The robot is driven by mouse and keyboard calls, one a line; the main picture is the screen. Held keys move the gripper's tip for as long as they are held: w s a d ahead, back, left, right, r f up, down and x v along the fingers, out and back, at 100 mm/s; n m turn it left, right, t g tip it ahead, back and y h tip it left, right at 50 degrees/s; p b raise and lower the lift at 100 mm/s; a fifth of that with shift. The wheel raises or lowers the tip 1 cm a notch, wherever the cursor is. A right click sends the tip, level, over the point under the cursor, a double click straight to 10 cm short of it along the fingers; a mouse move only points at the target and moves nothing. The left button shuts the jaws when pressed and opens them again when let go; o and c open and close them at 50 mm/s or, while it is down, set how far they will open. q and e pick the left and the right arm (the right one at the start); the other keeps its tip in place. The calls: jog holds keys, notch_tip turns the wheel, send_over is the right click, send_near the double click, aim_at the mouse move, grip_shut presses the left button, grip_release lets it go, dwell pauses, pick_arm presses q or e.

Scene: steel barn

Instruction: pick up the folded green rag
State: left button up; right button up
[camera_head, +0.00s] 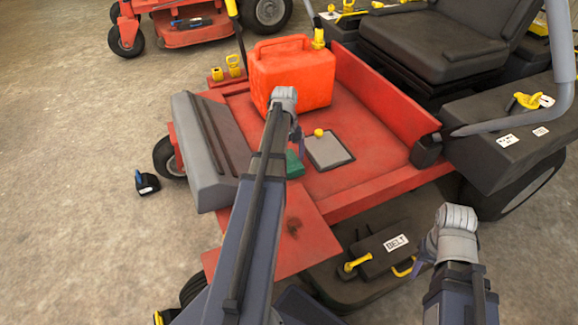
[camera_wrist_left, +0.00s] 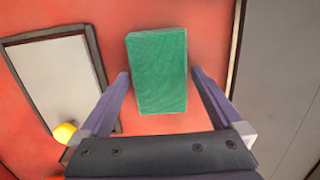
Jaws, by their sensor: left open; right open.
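The folded green rag (camera_wrist_left: 158,72) lies flat on the red deck of a mower. In the head view only part of the rag (camera_head: 294,165) shows, as my left arm hides the rest. In the left wrist view my left gripper (camera_wrist_left: 158,80) is open, with one finger on each side of the rag's near part and a gap on both sides. The rag's far part reaches beyond the fingertips. My left gripper (camera_head: 297,150) is mostly hidden by its wrist in the head view. My right gripper (camera_head: 422,266) is empty, near the mower's front right.
A grey-topped panel with a yellow knob (camera_head: 329,150) is right of the rag. A red fuel can (camera_head: 292,72) stands behind it on the deck (camera_head: 372,150). A grey footrest (camera_head: 196,150) is on the left. A black seat (camera_head: 430,40) is at the back right.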

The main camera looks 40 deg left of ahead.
aim_at(289, 160)
pick_arm(q)
jog(key=c, duration=1.1)
jog(key=shift+r, duration=0.15)
jog(key=shift+c, duration=0.2)
pick_arm(e)
jog(key=shift+r, duration=0.2)
pick_arm(q)
notch_tip(289, 160, up, 10)
jog(key=p, duration=1)
pick_arm(e)
notch_tip(289, 160, up, 10)
jog(key=shift+d+f, duration=0.1)
jog(key=shift+f, duration=0.05)
